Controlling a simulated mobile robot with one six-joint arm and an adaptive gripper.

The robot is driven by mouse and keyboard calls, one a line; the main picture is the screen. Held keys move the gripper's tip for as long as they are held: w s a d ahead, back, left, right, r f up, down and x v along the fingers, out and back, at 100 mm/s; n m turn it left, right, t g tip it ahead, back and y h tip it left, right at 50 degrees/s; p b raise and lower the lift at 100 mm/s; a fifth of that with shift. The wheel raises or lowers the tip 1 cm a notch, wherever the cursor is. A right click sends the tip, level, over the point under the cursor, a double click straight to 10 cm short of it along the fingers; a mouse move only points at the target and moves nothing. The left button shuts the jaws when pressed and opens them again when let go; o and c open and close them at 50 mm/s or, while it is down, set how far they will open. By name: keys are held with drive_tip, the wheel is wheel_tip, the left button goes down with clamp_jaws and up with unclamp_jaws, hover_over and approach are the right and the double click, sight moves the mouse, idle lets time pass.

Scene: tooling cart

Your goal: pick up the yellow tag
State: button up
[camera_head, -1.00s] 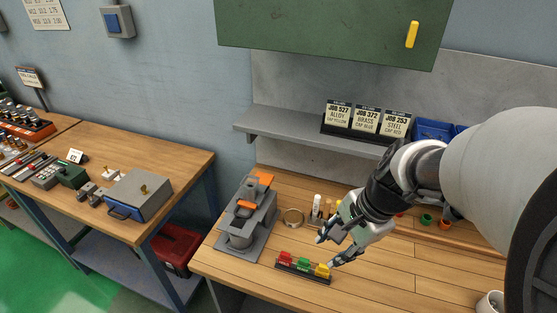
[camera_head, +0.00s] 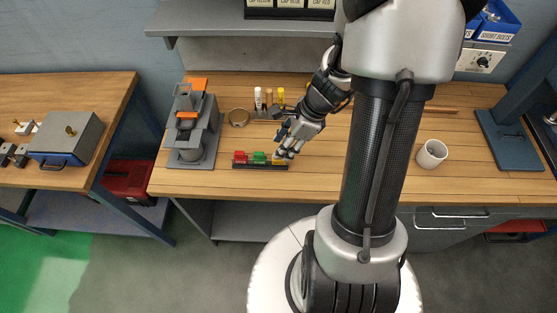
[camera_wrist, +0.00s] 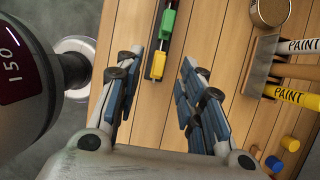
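The yellow tag (camera_head: 277,157) stands at the right end of a dark holder (camera_head: 262,167), beside a green tag (camera_head: 259,156) and a red tag (camera_head: 240,156). In the wrist view the yellow tag (camera_wrist: 158,66) shows between my two spread fingertips, with the green tag (camera_wrist: 167,23) just beyond. My gripper (camera_wrist: 161,60) is open and empty. In the head view my gripper (camera_head: 284,149) is close by the yellow tag, at its right. Whether a finger touches the tag, I cannot tell. The red tag is out of the wrist view.
A grey-and-orange fixture (camera_head: 193,140) stands left of the holder. A white cup (camera_head: 432,153) is to the right. The bench's front edge lies just before the holder.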

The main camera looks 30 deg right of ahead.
drive_tip(key=shift+w+a+f, duration=0.15)
drive_tip(key=shift+a+f, duration=0.05)
drive_tip(key=shift+f, duration=0.35)
drive_tip(key=b+x, duration=0.2)
drive_tip(key=x, duration=0.2)
drive_tip(key=shift+s+d+f+b, duration=0.25)
drive_tip(key=shift+b, duration=0.15)
drive_tip(key=shift+w+a+f, duration=0.15)
drive_tip(key=shift+w+f, duration=0.05)
drive_tip(key=shift+f, duration=0.25)
drive_tip(key=shift+r, duration=0.1)
drive_tip(key=c, duration=0.8)
